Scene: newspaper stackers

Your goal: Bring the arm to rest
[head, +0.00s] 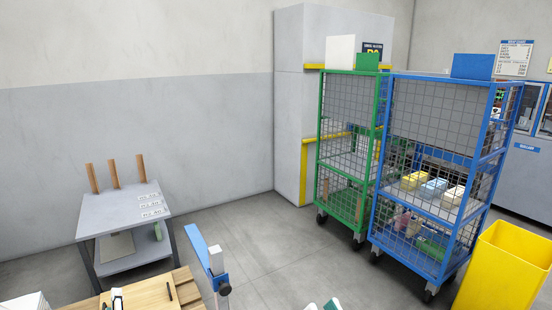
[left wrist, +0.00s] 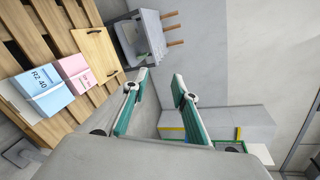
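My left gripper (left wrist: 161,79) fills the middle of the left wrist view. Its two teal-padded fingers stand apart, with nothing between them. It is held in free air, with grey floor and wall beyond it. In the head view, two small white and teal fingertips (head: 322,305) show at the bottom edge; the arm behind them is out of frame, so I cannot tell for certain whose they are. I cannot make out a right gripper.
A wooden pallet (left wrist: 50,45) carries a blue bundle (left wrist: 43,90) and a pink bundle (left wrist: 74,73). A grey table (head: 120,212) with wooden pegs stands left. Green (head: 320,130) and blue (head: 383,150) cage trolleys and a yellow bin (head: 505,270) stand right. The middle floor is clear.

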